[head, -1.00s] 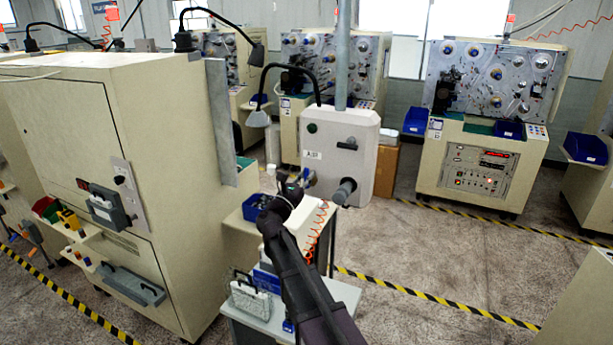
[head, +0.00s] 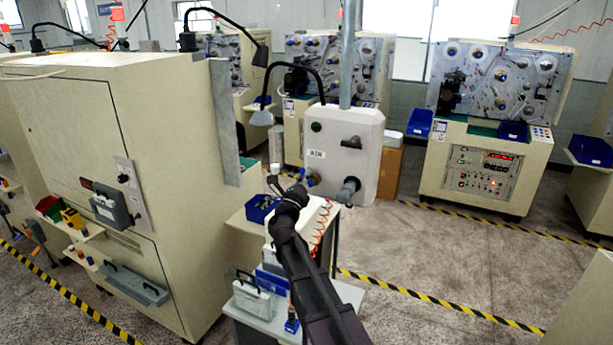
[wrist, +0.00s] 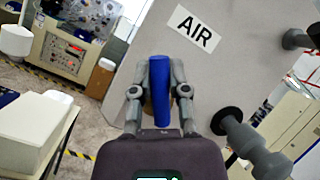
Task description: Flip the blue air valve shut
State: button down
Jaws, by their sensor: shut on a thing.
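The blue air valve handle (wrist: 161,95) stands nearly upright in the wrist view, in front of the pale box marked AIR (wrist: 215,70). My gripper (wrist: 160,64) has one finger on each side of the handle and is shut on it. A brass-coloured part shows behind the handle, mostly hidden by the fingers. In the head view my gripper (head: 303,184) is at the lower left of the same pale box (head: 345,142), and the handle is too small there to make out its angle.
A grey pipe fitting (wrist: 245,140) sticks out from the box right of my gripper. A coiled red hose (head: 320,228) hangs beside my arm. A tall beige cabinet (head: 165,120) stands left. Open floor (head: 450,255) lies right, crossed by striped tape.

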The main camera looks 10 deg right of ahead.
jog(key=n+y, duration=0.1)
jog(key=n, duration=0.1)
jog(key=n+y, duration=0.2)
jog(key=n, duration=0.1)
jog(key=a+f+n+t+y, duration=0.1)
jog(key=n, duration=0.2)
jog(key=shift+w+y, duration=0.3)
jog(key=shift+w, duration=0.05)
jog(key=shift+w+a+f+n+g+y+p, duration=0.1)
jog(key=shift+f+n+g+y+p, duration=0.15)
jog(key=shift+n+y, duration=0.65)
jog(key=shift+s+f+n+g+y+p, duration=0.15)
jog(key=shift+f+n+p, duration=0.2)
jog(key=shift+n, duration=1.15)
jog(key=shift+w+a+f+n+g+y+p, duration=0.1)
jog(key=shift+w+f+n+g+y+p, duration=0.15)
jog(key=shift+n+y, duration=0.65)
jog(key=shift+s+f+n+h, duration=0.1)
jog(key=shift+n+h, duration=0.25)
jog(key=shift+n, duration=0.05)
jog(key=c, duration=0.6)
grip_release()
jog(key=shift+s+f, duration=0.1)
